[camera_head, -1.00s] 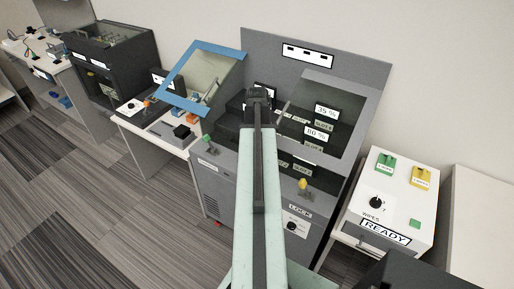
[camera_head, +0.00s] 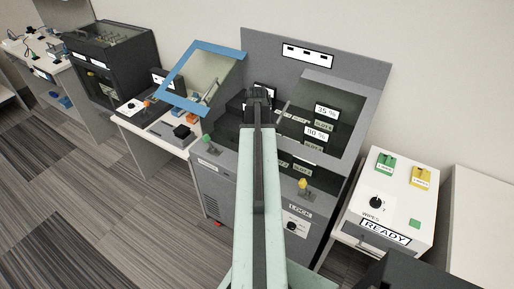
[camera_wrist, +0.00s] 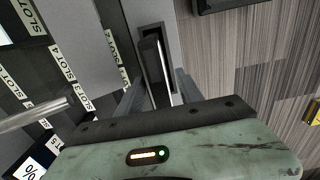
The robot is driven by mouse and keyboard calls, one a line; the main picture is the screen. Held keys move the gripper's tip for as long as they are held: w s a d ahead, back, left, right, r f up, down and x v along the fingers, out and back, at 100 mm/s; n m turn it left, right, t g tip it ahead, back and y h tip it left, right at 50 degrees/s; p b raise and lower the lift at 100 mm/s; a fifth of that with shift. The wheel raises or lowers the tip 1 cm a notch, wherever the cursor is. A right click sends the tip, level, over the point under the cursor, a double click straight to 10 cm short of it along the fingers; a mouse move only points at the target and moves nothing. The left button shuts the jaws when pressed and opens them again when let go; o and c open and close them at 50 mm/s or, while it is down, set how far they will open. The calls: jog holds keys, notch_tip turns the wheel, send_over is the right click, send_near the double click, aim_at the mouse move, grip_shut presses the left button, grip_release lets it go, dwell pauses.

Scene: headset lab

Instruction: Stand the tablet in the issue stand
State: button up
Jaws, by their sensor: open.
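My gripper (camera_wrist: 157,92) is open in the wrist view, with one finger on each side of a thin dark slab (camera_wrist: 152,62) with a pale edge. The slab looks like the tablet and stands in a narrow recess of a grey holder (camera_wrist: 147,32). Whether this holder is the issue stand I cannot tell. In the head view my gripper (camera_head: 260,92) is over the dark cabinet, and my arm hides what is below it. Whether the fingers touch the slab is not clear.
The grey cabinet (camera_head: 225,190) has a raised clear lid (camera_head: 325,105), slot labels and percentage displays. A blue-framed panel (camera_head: 205,75) stands left, above a white table (camera_head: 150,135). A white wipes box (camera_head: 395,200) reading READY stands right. Carpet (camera_head: 80,200) is clear at left.

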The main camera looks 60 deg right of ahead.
notch_tip(320, 180, up, 7)
jog(key=p, duration=0.6)
jog(key=shift+f, duration=0.1)
jog(key=w+a+n, duration=0.6)
jog(key=w+a, duration=1.3)
jog(key=a, duration=0.3)
jog(key=w+a+m, duration=0.3)
jog(key=a+m, duration=0.2)
jog(key=a, duration=2.4)
jog(key=shift+m, duration=0.4)
